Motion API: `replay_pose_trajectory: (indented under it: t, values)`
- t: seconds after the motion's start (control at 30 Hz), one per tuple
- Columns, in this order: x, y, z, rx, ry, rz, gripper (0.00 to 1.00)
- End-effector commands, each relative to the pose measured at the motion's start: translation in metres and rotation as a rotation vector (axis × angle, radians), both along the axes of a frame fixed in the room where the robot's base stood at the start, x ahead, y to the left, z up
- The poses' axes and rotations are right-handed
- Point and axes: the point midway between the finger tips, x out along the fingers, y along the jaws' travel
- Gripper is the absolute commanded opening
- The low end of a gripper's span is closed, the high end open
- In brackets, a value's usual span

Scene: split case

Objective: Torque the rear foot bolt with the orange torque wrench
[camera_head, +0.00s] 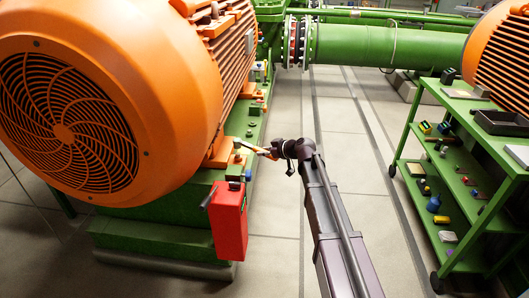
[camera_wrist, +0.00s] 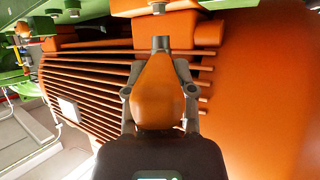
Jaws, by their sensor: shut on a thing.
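My gripper (camera_head: 276,151) is shut on the orange torque wrench (camera_head: 257,150). In the wrist view, the wrench's wide orange handle (camera_wrist: 158,92) sits between the two grey fingers, and its dark neck (camera_wrist: 161,43) points away from me toward the motor foot. In the head view, the wrench reaches left to the near orange foot (camera_head: 218,154) of the big orange motor (camera_head: 150,70). A dark bolt head (camera_wrist: 158,8) shows at the top edge of the wrist view, on an orange foot. I cannot tell whether the wrench's drive end touches the bolt.
A red box (camera_head: 229,222) hangs on the green base (camera_head: 155,232) just below the foot. The motor's ribbed side (camera_wrist: 90,75) is close beside the gripper. A green cart (camera_head: 447,170) with tools stands at right. The floor (camera_head: 350,130) between is clear.

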Motion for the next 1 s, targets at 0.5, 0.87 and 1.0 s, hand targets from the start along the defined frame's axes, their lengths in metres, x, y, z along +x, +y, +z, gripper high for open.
replay_pose_trajectory:
  t: [0.5, 0.87, 1.0]
  values:
    - [0.0, 0.0, -0.021, 0.001, 0.0, 0.0, 0.0]
    - [0.0, 0.0, -0.021, 0.001, 0.0, 0.0, 0.0]
    - [0.0, 0.0, -0.021, 0.001, 0.0, 0.0, 0.0]
